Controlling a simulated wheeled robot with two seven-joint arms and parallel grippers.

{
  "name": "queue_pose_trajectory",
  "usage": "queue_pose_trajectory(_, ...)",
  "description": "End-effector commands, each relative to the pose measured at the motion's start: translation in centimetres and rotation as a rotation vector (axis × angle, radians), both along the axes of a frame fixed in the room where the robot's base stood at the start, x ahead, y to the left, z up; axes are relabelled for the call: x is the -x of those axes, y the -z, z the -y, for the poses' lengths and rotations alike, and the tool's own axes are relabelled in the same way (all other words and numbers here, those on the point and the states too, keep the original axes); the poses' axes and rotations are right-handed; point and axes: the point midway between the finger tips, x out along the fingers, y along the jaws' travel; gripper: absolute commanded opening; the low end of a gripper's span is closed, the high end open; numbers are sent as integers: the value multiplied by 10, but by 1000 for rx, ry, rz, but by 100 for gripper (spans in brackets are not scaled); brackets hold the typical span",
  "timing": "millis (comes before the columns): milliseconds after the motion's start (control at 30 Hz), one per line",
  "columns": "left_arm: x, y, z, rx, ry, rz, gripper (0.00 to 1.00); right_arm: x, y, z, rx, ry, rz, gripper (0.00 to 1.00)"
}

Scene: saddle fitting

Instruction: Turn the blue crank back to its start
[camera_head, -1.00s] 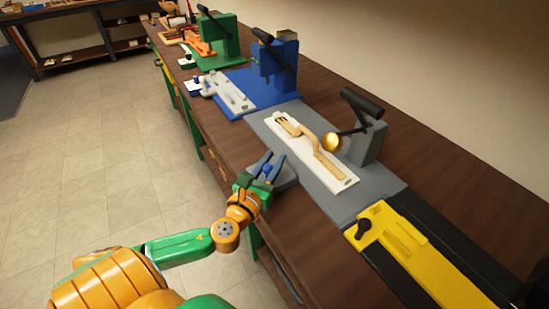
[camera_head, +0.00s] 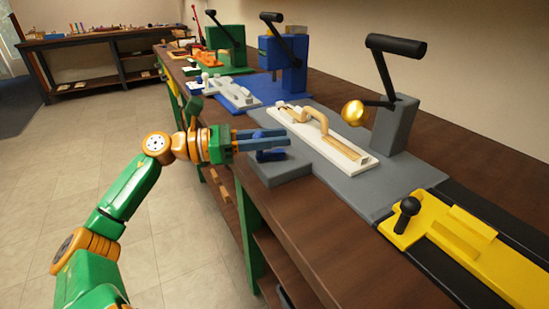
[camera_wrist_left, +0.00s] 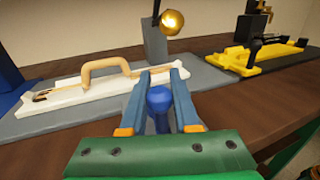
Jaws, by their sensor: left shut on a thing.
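The blue crank (camera_head: 270,155) sits on a grey block (camera_head: 280,172) at the bench's front edge. Its round blue knob (camera_wrist_left: 158,97) shows between my fingers in the left wrist view. My left gripper (camera_head: 284,138) comes in from the left, its blue-grey fingers about level. It is shut on the crank's knob; the fingers hide part of the crank in the head view. Behind the crank, a white plate (camera_head: 345,152) carries a tan curved handle (camera_head: 307,118). My right gripper is not in view.
A grey post (camera_head: 393,125) with a black lever and a gold ball (camera_head: 354,113) stands behind the white plate. A yellow fixture (camera_head: 455,235) with a black knob lies at the right. A blue station (camera_head: 283,60) stands farther back. The floor at left is clear.

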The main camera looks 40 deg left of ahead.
Motion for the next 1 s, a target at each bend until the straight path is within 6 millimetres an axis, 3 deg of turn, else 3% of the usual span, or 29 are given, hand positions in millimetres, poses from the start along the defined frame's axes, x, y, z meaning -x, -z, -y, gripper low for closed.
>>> queue_pose_trajectory(500, -2, -4, -3, 2, 298, 0, 0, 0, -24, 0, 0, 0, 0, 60)
queue_pose_trajectory(1000, -2, 0, -3, -2, 348, -4, 0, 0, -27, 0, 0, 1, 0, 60)
